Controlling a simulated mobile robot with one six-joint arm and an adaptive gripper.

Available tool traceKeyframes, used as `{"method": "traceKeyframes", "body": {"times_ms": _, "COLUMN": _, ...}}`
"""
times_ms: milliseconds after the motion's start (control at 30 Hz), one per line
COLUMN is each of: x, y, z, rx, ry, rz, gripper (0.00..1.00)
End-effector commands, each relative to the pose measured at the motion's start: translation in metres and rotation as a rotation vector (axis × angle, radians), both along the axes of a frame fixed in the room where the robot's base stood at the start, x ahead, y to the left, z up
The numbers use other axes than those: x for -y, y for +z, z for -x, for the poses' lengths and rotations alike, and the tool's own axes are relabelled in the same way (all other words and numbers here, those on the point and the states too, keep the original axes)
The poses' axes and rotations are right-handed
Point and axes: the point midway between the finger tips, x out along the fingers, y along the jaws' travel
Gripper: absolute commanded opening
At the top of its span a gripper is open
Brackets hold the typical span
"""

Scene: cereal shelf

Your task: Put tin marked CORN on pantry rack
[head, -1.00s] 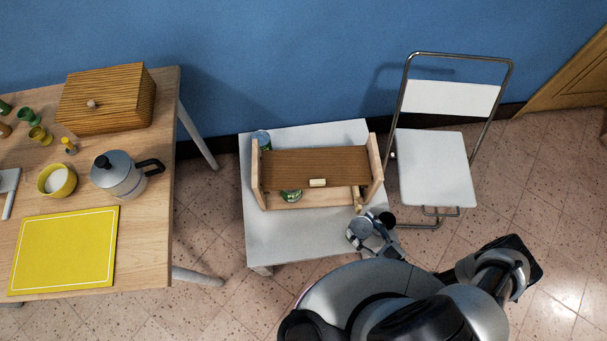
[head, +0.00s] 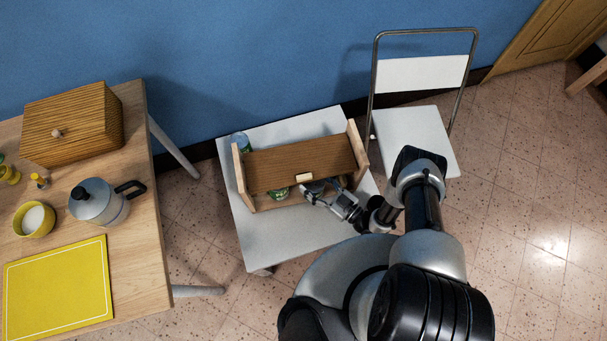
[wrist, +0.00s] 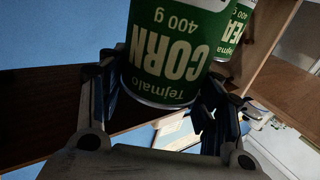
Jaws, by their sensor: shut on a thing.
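The green tin marked CORN (wrist: 168,52) is between the two fingers of my gripper (wrist: 158,100) in the wrist view, its lettering upside down there. My gripper is shut on it. In the head view my gripper (head: 312,190) is at the open front of the wooden pantry rack (head: 242,176), right of its middle, below the brown top board. The held tin is hidden or too small to make out there. The rack's dark wood (wrist: 40,118) and a light side panel (wrist: 285,90) show in the wrist view.
A second green tin, lettering partly hidden (wrist: 236,30), stands beside the CORN tin. A green tin (head: 279,194) sits in the rack, and another tin (head: 240,141) stands behind its left end. The rack is on a white table (head: 262,236); a white folding chair (head: 412,135) is to the right.

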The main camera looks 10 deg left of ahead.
Motion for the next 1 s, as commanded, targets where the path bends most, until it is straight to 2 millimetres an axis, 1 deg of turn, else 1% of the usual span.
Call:
{"method": "traceKeyframes", "body": {"times_ms": 33, "x": -0.007, "y": 0.0, "z": -0.003, "rx": 0.002, "ry": 0.005, "rz": -0.001, "gripper": 0.0}}
{"method": "traceKeyframes", "body": {"times_ms": 267, "x": -0.02, "y": 0.0, "z": -0.01, "rx": 0.002, "ry": 0.002, "rz": -0.002, "gripper": 0.0}}
{"method": "traceKeyframes", "body": {"times_ms": 467, "x": -0.047, "y": 0.0, "z": -0.023, "rx": 0.004, "ry": 0.005, "rz": -0.003, "gripper": 0.0}}
{"method": "traceKeyframes", "body": {"times_ms": 500, "x": -0.044, "y": -0.009, "z": -0.022, "rx": 0.0, "ry": -0.001, "rz": -0.002, "gripper": 0.0}}
{"method": "traceKeyframes", "body": {"times_ms": 567, "x": -0.043, "y": -0.015, "z": -0.023, "rx": 0.001, "ry": -0.002, "rz": -0.002, "gripper": 0.0}}
{"method": "traceKeyframes", "body": {"times_ms": 833, "x": -0.043, "y": -0.014, "z": -0.023, "rx": 0.001, "ry": -0.002, "rz": -0.002, "gripper": 0.0}}
{"method": "traceKeyframes", "body": {"times_ms": 967, "x": -0.042, "y": -0.017, "z": -0.023, "rx": 0.001, "ry": -0.001, "rz": -0.002, "gripper": 0.0}}
{"method": "traceKeyframes", "body": {"times_ms": 1000, "x": -0.042, "y": -0.018, "z": -0.022, "rx": -0.001, "ry": -0.001, "rz": 0.0, "gripper": 0.61}}
